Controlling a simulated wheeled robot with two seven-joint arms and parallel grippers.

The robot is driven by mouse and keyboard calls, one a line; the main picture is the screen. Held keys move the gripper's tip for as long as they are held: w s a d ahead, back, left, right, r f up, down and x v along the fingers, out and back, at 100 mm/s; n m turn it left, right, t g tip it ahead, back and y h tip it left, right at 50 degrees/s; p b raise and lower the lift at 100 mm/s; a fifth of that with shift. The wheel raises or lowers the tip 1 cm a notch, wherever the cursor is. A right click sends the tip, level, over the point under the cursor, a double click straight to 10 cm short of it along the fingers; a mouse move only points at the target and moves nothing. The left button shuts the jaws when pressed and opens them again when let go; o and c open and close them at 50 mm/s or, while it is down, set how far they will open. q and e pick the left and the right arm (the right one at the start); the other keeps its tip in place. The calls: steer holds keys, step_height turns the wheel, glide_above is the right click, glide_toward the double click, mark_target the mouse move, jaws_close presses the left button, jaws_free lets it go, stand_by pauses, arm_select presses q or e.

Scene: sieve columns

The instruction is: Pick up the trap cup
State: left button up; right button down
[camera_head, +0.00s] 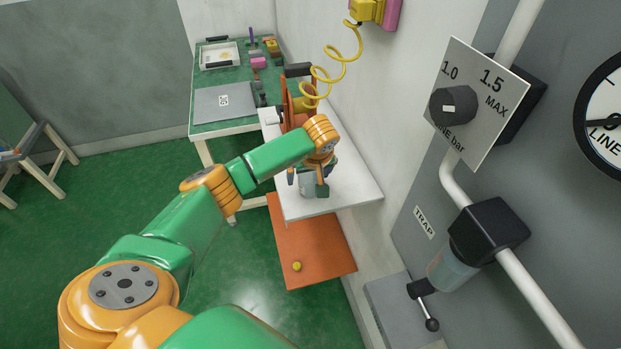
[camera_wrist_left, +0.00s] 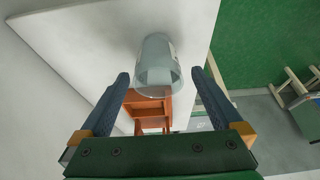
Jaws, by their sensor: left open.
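A clear, greyish cup (camera_head: 306,187), which looks like the trap cup, stands on the white shelf top (camera_head: 350,190) in the head view. My left gripper (camera_head: 308,180) is open at this cup, with a finger on either side. In the left wrist view the cup (camera_wrist_left: 158,66) shows between and just beyond the open fingertips (camera_wrist_left: 160,76), with a gap on both sides. Part of the cup is hidden by the gripper in the head view. Another translucent bowl (camera_head: 450,272) hangs under the black trap head (camera_head: 488,230) on the wall panel. My right gripper is not in view.
An orange lower shelf (camera_head: 315,245) with a small yellow knob (camera_head: 297,266) lies below the white top. An orange rack (camera_head: 288,108) and a coiled yellow hose (camera_head: 345,62) are behind my gripper. A green table (camera_head: 215,128) stands farther back.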

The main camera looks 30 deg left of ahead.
arm_select(q)
steer(key=shift+w+a+f, duration=0.1)
steer(key=shift+a+f, duration=0.05)
steer(key=shift+f, duration=0.35)
steer(key=shift+w+f, duration=0.15)
steer(key=shift+w, duration=0.05)
steer(key=c, duration=1.3)
